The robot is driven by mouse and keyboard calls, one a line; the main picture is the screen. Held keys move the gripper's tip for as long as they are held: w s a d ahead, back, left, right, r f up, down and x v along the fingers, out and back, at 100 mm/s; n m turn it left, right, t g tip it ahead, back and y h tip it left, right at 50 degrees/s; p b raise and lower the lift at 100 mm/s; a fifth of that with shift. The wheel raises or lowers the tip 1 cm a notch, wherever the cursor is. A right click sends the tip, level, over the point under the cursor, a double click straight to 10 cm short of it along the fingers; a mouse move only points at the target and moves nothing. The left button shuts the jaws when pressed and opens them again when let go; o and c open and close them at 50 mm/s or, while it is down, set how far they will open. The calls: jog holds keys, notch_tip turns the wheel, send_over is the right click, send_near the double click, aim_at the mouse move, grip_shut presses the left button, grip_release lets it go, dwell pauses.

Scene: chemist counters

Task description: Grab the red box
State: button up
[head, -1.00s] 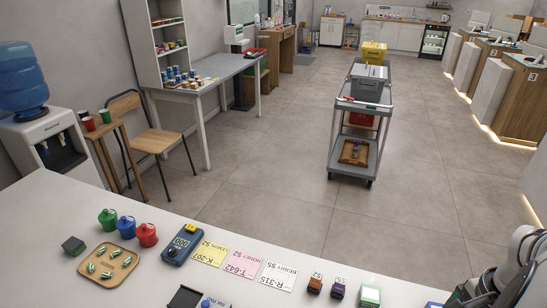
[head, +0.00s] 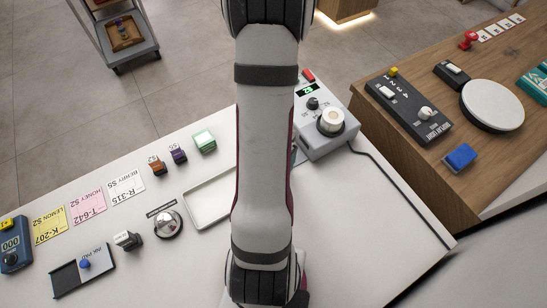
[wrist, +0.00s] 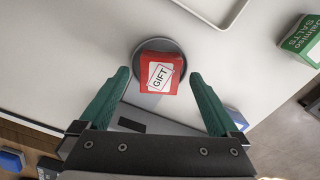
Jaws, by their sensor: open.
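The red box (wrist: 160,68) shows in the wrist view. It has a white label reading GIFT and sits on a round dark grey plate (wrist: 177,47). The plate is part of a flat grey device (wrist: 170,127) on the white counter. My gripper (wrist: 159,76) is open, with one green finger on each side of the box. I see no finger touching the box, but how far above it they are is hard to tell. In the head view my arm crosses the middle, and the red box and gripper are hidden.
A shallow white tray (head: 190,215) lies left of my arm. A green-and-white box (head: 204,142) stands behind it. A grey device with a knob (head: 325,125) stands right of the arm. A wooden counter (head: 420,165) with a dark control panel and round disc lies further right.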

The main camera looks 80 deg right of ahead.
jog(key=shift+f, duration=0.2)
grip_shut()
dwell(0.3)
jog(key=shift+r, duration=0.15)
